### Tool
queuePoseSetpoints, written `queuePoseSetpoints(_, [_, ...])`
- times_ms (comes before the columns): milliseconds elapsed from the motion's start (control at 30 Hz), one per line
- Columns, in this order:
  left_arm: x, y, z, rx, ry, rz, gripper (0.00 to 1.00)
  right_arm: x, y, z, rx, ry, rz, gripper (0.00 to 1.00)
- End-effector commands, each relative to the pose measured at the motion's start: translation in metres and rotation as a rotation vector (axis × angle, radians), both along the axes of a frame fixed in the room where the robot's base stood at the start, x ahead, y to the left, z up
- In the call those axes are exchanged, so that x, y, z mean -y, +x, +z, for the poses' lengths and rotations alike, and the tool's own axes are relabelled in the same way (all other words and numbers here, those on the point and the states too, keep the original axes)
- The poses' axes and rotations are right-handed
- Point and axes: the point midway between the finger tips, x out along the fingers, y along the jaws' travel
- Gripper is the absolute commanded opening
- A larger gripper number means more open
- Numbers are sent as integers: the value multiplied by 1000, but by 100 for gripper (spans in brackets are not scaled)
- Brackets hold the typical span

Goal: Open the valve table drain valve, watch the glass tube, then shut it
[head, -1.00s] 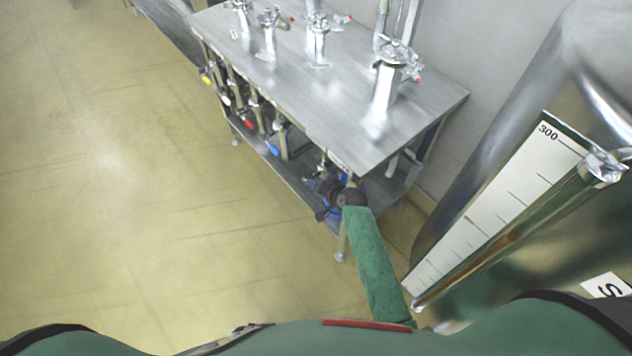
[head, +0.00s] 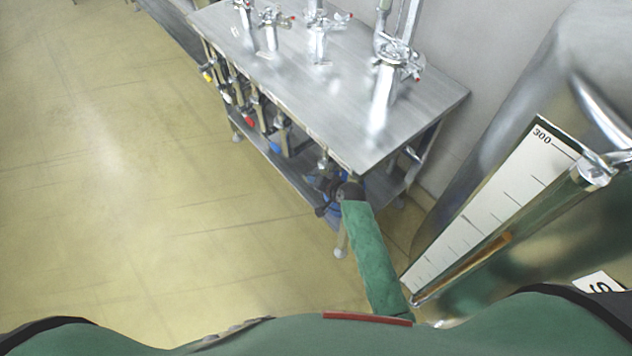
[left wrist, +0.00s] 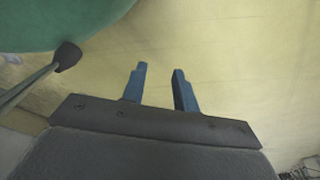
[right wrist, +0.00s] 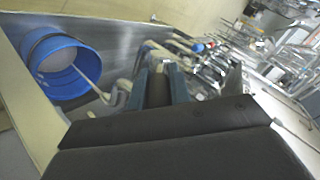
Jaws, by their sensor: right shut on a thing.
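The steel valve table (head: 330,95) stands in the upper middle of the head view. My right gripper (head: 335,190) is at the table's near end, below the top, at the drain valve. In the right wrist view my right gripper (right wrist: 160,85) is closed on a dark valve handle (right wrist: 158,92); how far the valve is turned cannot be told. The glass tube (head: 545,208) runs beside a white scale marked 300 on the tank at right. An orange-brown column (head: 480,256) fills its lower part, ending well below the 300 mark. My left gripper (left wrist: 158,85) is open and empty over floor.
A blue bucket (right wrist: 50,85) is left of my right gripper in the right wrist view. Several steel valves stand on the table top, with coloured handles hanging along its left edge. The large steel tank (head: 500,130) stands close at right. The floor at left is clear.

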Motion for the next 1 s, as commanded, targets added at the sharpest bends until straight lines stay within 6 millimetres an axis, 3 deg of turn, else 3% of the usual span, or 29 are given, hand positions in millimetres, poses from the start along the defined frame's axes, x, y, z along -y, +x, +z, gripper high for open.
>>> queuePoseSetpoints(33, [2,1,0,6,-1,-7,19,0,0,0,1,0,-1,0])
queuePoseSetpoints(133, [6,11,2,38,1,-48,0,0,0,0,1,0,-1,0])
queuePoseSetpoints(267, [18,39,9,141,18,-178,0,0,0,0,1,0,-1,0])
queuePoseSetpoints(467, [46,100,32,386,98,-472,0,0,0,0,1,0,-1,0])
queuePoseSetpoints(700, [84,167,75,692,275,-804,0,0,0,0,1,0,-1,0])
queuePoseSetpoints(1000, [133,231,143,1061,619,-1139,0,0,0,0,1,0,-1,0])
